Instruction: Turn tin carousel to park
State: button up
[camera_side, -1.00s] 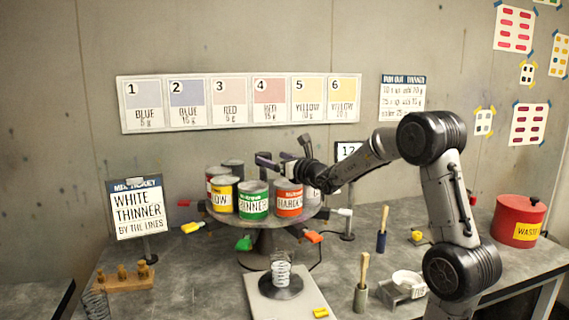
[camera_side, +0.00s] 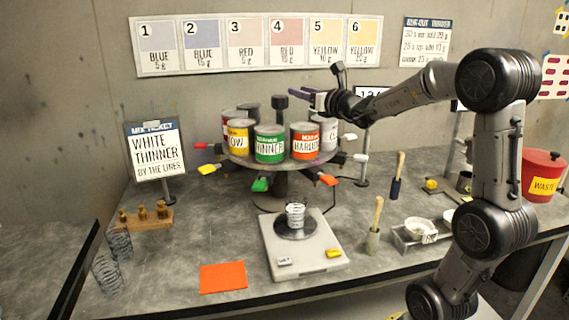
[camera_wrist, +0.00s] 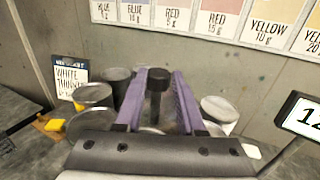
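The round tin carousel (camera_side: 239,159) stands on the bench with several paint tins on it, among them a yellow tin (camera_side: 238,136), a green THINNER tin (camera_side: 270,146) and an orange HARDENER tin (camera_side: 305,143). A black knob (camera_side: 280,102) rises from its middle. My gripper (camera_side: 294,92) is at the carousel's middle, above the tins. In the wrist view its purple fingers (camera_wrist: 157,73) are apart, with the black knob (camera_wrist: 157,88) seen between them. I see no finger touching the knob.
A scale (camera_side: 305,250) with a clear cup stands in front of the carousel. The mix ticket sign (camera_side: 154,150) is at left, and a number sign (camera_wrist: 305,115) stands close at right. A brush (camera_side: 377,214) and red waste can (camera_side: 541,174) are further right.

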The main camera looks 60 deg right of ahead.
jog(key=shift+n+y, duration=0.9)
jog(key=a, duration=0.2)
jog(key=w+a, duration=0.1)
jog(key=a, duration=0.1)
jog(key=shift+a, duration=0.35)
jog(key=c, duration=0.5)
jog(key=a+f+n, duration=0.1)
jog(key=a, duration=0.2)
jog(key=a+f+n+g+y, duration=0.1)
jog(key=a, duration=0.2)
jog(key=s+a+f+n+g+y, duration=0.1)
jog(key=a+n, duration=0.1)
jog(key=a, duration=0.1)
jog(key=shift+f, duration=0.2)
grip_shut()
jog(key=s+a+f+n+g, duration=0.25)
jog(key=s+a+n, duration=0.25)
jog(key=a, duration=0.3)
jog(key=s+a+r+n+t+h, duration=0.1)
jog(key=s+r+n+t+h, duration=0.35)
jog(key=s, duration=0.75)
notch_tip(320, 180, down, 18)
jog(key=n, duration=0.2)
jog(key=shift+s+d+r+n+y, duration=0.15)
jog(key=shift+s+r+n+y, duration=0.05)
jog(key=shift+n+y, duration=0.15)
